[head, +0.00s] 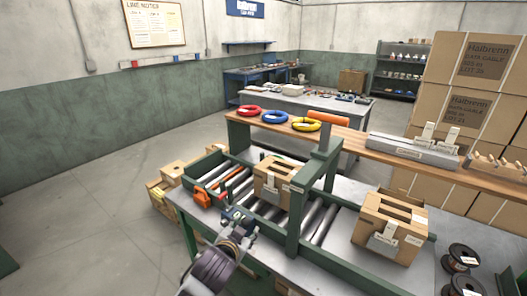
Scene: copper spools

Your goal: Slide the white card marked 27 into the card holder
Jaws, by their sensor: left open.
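White cards stand upright in a pale grey rack (412,150) on the wooden shelf at right. One card (427,131) is at the rack's middle and another card (454,132) is to its right. Their numbers are too small to read, so I cannot tell which is 27. A grey metal holder (381,245) is on the front of the right-hand cardboard box (406,215); a pale upright piece shows at its top. My left gripper (240,218) is open at the near side of the roller conveyor, apart from the cards and this holder. My right gripper is not in view.
A green post (304,210) rises between my left gripper and the right-hand box. Another box (273,182) sits on the rollers. Red, blue and yellow rings (306,124) lie on the shelf (350,138). Dark spools (463,257) stand at lower right.

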